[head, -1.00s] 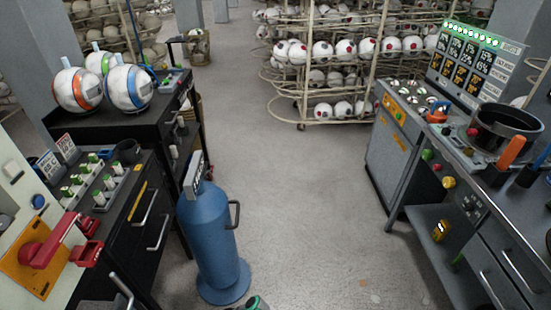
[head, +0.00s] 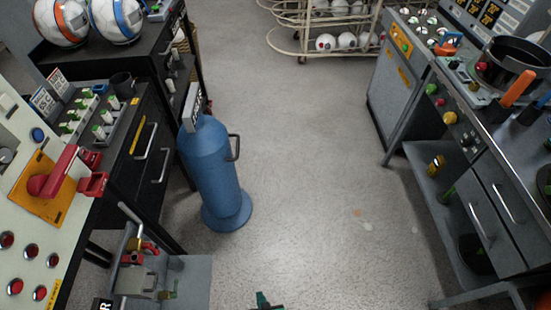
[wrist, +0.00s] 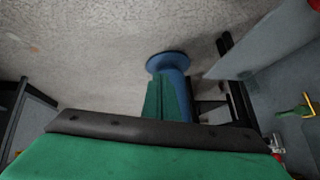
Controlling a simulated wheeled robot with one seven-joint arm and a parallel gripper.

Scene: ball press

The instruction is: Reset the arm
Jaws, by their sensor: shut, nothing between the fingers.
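My gripper (head: 264,300) shows only as a small green tip at the bottom edge of the head view, low over the bare floor. In the wrist view its green and black body fills the bottom, and its green fingers (wrist: 161,98) stand together, shut and empty. Behind the fingers in that view is the blue cylinder (wrist: 170,62). In the head view the blue cylinder (head: 212,172) stands upright on the floor, left of centre and apart from my gripper. Most of my arm is out of the head view.
A panel with a red lever (head: 62,172) and a black cabinet (head: 150,165) stand at left. A metal fixture (head: 140,275) sits low at bottom left. A grey workbench (head: 470,150) with a black pan (head: 515,62) is at right. The floor (head: 310,190) between is clear.

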